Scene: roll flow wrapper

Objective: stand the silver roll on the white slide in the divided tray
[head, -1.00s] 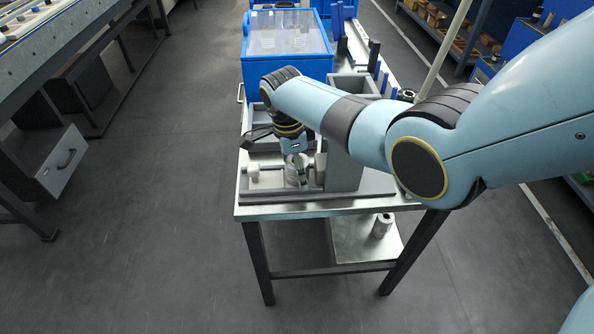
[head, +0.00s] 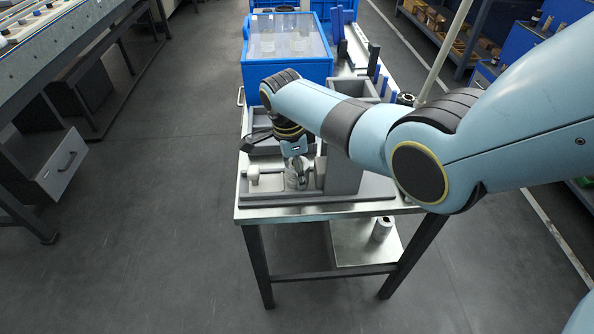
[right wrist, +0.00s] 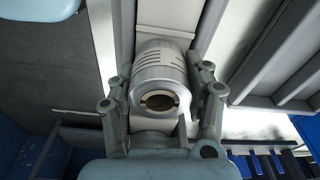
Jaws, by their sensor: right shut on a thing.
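The silver roll (right wrist: 158,82) is a short metallic cylinder with slots in its side and a dark hollow end. My right gripper (right wrist: 162,95) is shut on it, one finger on each side. In the head view my right gripper (head: 298,166) is low over the front of the table, at the roll (head: 293,180), which is partly hidden by the fingers. The white slide (head: 268,183) with a white knob lies beside the roll in a grey fixture. My left gripper is not in view.
A grey upright block (head: 343,172) stands just right of the gripper. A blue bin with a clear lid (head: 287,45) is at the back of the table. Another roll (head: 382,227) stands on the lower shelf. Open floor lies left of the table.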

